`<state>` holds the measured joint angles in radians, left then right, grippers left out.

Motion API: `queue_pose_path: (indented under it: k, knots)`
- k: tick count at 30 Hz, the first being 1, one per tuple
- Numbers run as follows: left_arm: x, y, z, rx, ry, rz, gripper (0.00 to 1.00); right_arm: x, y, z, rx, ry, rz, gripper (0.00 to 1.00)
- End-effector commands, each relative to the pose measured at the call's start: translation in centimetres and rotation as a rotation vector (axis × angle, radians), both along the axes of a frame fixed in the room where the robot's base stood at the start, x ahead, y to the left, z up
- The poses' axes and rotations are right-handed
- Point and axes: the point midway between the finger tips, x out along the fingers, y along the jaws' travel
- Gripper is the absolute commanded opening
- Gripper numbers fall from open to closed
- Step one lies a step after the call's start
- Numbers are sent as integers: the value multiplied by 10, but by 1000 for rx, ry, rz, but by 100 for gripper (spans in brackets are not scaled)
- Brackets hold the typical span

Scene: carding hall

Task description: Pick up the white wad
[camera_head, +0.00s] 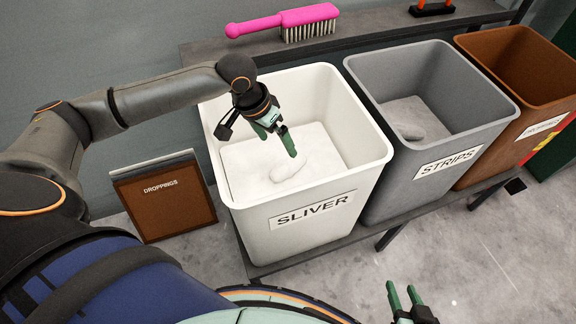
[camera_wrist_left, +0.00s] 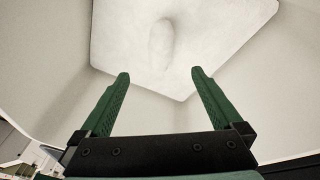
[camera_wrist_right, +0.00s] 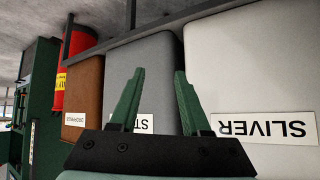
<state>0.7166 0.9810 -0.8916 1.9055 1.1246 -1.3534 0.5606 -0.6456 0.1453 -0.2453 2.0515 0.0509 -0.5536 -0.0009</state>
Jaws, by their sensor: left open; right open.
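The white wad (camera_head: 290,164) lies on the pale floor of the white bin labelled SLIVER (camera_head: 372,150). It also shows as an oblong lump (camera_wrist_left: 162,42) in the left wrist view. My left gripper (camera_head: 284,146) reaches down into the white bin, above the wad. Its fingers (camera_wrist_left: 160,78) are open and empty, with the wad beyond their tips. My right gripper (camera_head: 404,292) is open and empty in front of the bins, low in the head view. It also shows in the right wrist view (camera_wrist_right: 159,74).
A grey bin labelled STRIPS (camera_head: 470,128) with a grey lump (camera_head: 416,122) inside and a brown bin (camera_head: 540,60) stand to the right on a dark bench. A pink brush (camera_head: 285,20) lies on the shelf behind. A brown DROPPINGS board (camera_head: 165,205) stands at left.

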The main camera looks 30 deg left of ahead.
Motion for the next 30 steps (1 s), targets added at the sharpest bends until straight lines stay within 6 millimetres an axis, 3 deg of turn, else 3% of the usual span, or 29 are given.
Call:
queue_pose_path:
  k: [1,6,14,17,24,30]
  knots:
    - [1,-2,-13,0,4,-1,100,0,0,-5,0,-1,1,47]
    - [8,-8,-42,-2,2,0,100,0,-2,-9,-1,-6,-2,47]
    - [12,-11,-61,0,1,1,100,-4,-7,-18,-12,5,-6,47]
    - [13,-13,-76,0,3,-1,100,-5,-9,-25,-15,7,-6,47]
    - [18,-16,-99,0,0,0,100,29,-10,17,-14,-196,-3,47]
    - [19,-18,-105,0,0,-1,100,39,-10,33,-13,-266,0,47]
